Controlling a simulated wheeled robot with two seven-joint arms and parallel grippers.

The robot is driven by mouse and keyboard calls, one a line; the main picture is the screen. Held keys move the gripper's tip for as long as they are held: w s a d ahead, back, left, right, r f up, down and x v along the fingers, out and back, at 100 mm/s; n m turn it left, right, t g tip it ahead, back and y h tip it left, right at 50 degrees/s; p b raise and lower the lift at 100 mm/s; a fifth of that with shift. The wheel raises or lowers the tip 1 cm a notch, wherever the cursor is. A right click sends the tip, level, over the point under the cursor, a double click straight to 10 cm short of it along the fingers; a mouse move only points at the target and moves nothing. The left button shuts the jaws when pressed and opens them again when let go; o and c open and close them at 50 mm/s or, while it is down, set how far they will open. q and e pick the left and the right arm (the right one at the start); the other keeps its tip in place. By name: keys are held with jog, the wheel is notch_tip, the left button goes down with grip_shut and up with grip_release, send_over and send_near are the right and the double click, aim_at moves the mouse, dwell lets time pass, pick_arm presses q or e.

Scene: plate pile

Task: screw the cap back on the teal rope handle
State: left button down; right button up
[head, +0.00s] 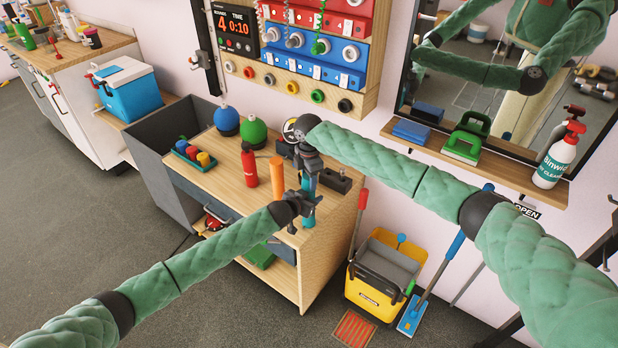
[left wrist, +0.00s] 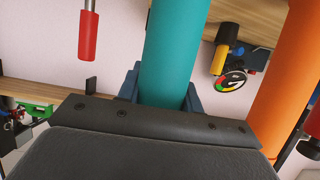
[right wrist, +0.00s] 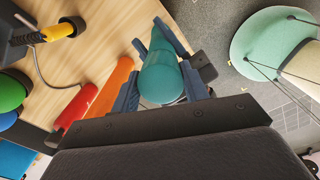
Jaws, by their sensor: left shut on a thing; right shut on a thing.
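The teal rope handle (head: 309,186) stands roughly upright above the front right part of the workbench. My left gripper (head: 301,207) is shut around its lower part; the left wrist view shows the smooth teal handle (left wrist: 172,50) between the fingers. My right gripper (head: 307,160) is at the handle's upper end, above the left one. In the right wrist view its fingers are shut on a rounded teal cap (right wrist: 160,78), in line with the narrower teal length beyond. The fingers hide the joint, so I cannot tell whether cap and handle touch or are threaded together.
An orange handle (head: 276,171) and a red handle (head: 249,166) stand close left on the workbench (head: 222,172). Green (head: 254,131) and blue (head: 227,121) round weights and a tray of small coloured items are behind. A yellow bucket (head: 383,280) stands right of the bench.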

jog(key=shift+s+a+f, duration=0.15)
jog(key=shift+s+f, duration=0.2)
jog(key=shift+f, duration=0.1)
jog(key=shift+s+a+r+h, duration=0.15)
jog(key=shift+r+h, duration=0.2)
jog(key=shift+h, duration=0.25)
jog(key=shift+w+r, duration=0.15)
jog(key=shift+w, duration=0.2)
jog(key=shift+d+f+m, duration=0.25)
jog(key=shift+f+m, duration=0.05)
jog(key=shift+f, duration=0.35)
dwell(0.4)
jog(key=shift+s+f, duration=0.1)
jog(key=shift+f, duration=0.1)
jog(key=shift+c, duration=1)
jog(key=o, duration=1.4)
jog(key=shift+r, duration=0.15)
